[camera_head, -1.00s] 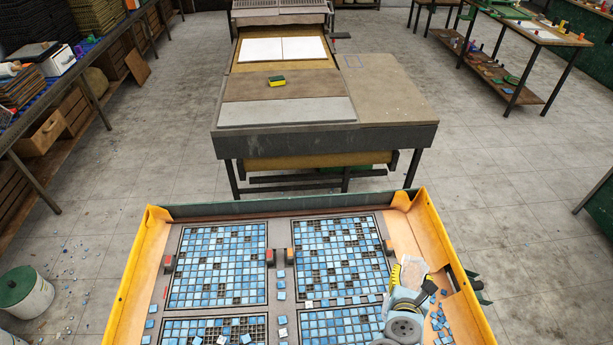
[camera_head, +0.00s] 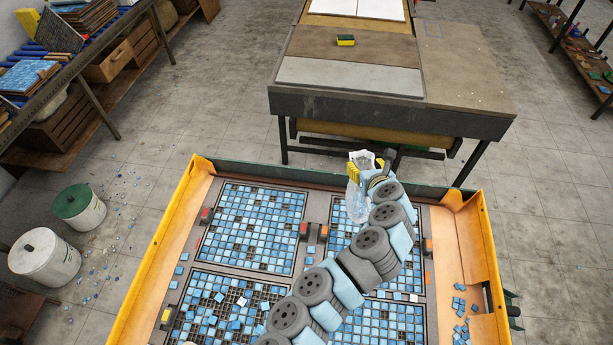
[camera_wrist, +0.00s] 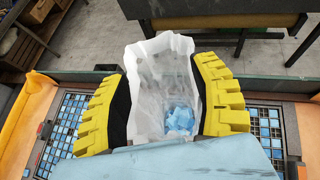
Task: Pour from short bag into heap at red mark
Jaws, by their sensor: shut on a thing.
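My gripper (camera_head: 366,168) is shut on a clear plastic bag (camera_head: 357,203), above the far edge of the tiled tray, right of its middle. In the wrist view the bag (camera_wrist: 155,75) hangs between the yellow pads, its top open, with pale blue tiles (camera_wrist: 180,119) low inside. A loose heap of blue tiles (camera_head: 463,308) lies on the orange strip at the tray's right side. Several red blocks sit by the grids, such as a left one (camera_head: 206,214) and a middle one (camera_head: 304,230). I cannot tell which is the red mark.
The yellow-walled tray (camera_head: 186,215) holds several blue mosaic grids (camera_head: 250,228), with loose tiles on the near left one. A work table (camera_head: 390,106) with a sponge (camera_head: 345,40) stands behind it.

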